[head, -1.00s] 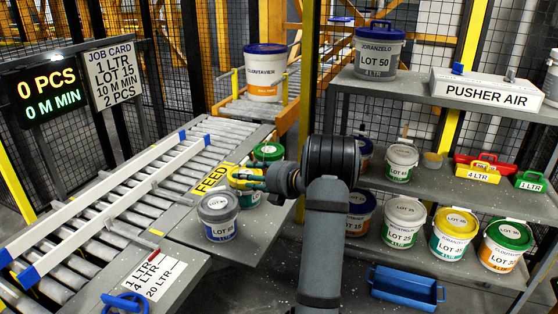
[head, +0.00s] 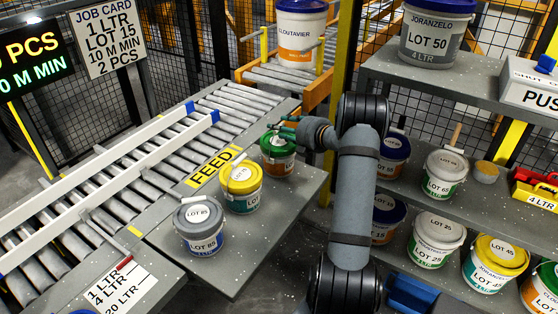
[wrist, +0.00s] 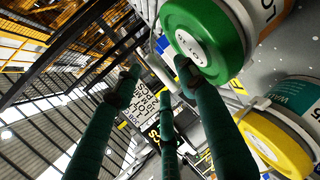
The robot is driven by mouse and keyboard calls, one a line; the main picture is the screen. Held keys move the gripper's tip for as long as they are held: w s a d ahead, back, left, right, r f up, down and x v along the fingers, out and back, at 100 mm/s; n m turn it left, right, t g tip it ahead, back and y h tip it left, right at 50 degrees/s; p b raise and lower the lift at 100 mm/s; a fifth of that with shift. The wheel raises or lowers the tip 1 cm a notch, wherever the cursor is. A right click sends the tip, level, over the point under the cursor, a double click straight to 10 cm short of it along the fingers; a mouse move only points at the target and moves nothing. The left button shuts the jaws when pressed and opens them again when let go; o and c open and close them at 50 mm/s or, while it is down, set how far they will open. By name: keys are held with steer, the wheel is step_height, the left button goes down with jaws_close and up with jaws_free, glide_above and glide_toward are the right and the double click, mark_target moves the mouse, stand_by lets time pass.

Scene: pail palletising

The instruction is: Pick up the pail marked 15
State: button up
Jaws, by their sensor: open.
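On the feed table stands a pail with a green lid (head: 278,140) and an orange-banded label. A yellow-lidded pail (head: 241,188) stands nearer, also in the wrist view (wrist: 275,145). On the lower shelf a blue-lidded pail (head: 385,210), partly behind my arm, seems to read 15.
A grey-lidded pail marked 85 (head: 200,225) stands at the table's front. A roller conveyor (head: 100,200) lies left, with a large pail (head: 300,35) behind. Shelves at right hold several pails, including LOT 50 (head: 430,40) on top. The job card (head: 105,40) reads LOT 15.

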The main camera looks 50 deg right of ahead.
steer(key=shift+x, duration=1.2)
steer(key=shift+d, duration=0.1)
steer(key=c, duration=0.3)
jaws_close()
steer(key=shift+f, duration=0.1)
